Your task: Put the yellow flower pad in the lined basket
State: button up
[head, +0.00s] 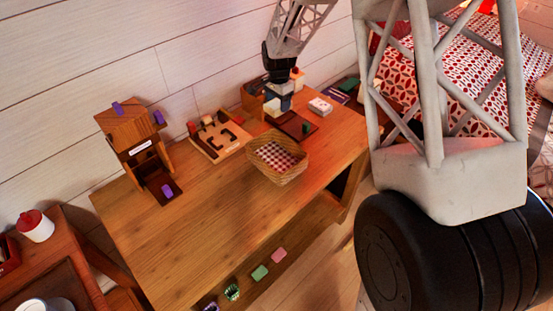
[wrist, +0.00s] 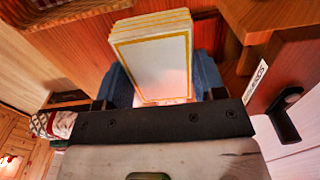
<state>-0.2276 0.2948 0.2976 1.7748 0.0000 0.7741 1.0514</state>
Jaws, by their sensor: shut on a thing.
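My gripper (head: 285,100) is over the far right part of the wooden table in the head view. In the wrist view its blue fingers (wrist: 165,85) are shut on a white, yellow-bordered pad (wrist: 152,65), made of several layers. I take this for the yellow flower pad; no flower shows on the face I see. In the head view a small pale part (head: 271,107) beside the fingers may be the pad. The lined basket (head: 263,168), wicker with a checked cloth inside, stands on the table left of and nearer than my gripper. Its cloth looks empty.
A wooden tray with compartments (head: 217,136) and a small wooden house (head: 130,130) stand along the wall. The table's front left (head: 190,235) is clear.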

jog(key=s, duration=1.5)
jog(key=shift+a+f, duration=0.2)
jog(key=shift+a, duration=0.1)
jog(key=shift+f, duration=0.1)
send_over(276, 160)
jog(key=shift+s+f, duration=0.1)
jog(key=shift+f, duration=2.9)
jog(key=shift+f, duration=1.9)
jog(key=shift+f, duration=0.1)
jog(key=o, duration=0.9)
jog(key=shift+o, duration=0.2)
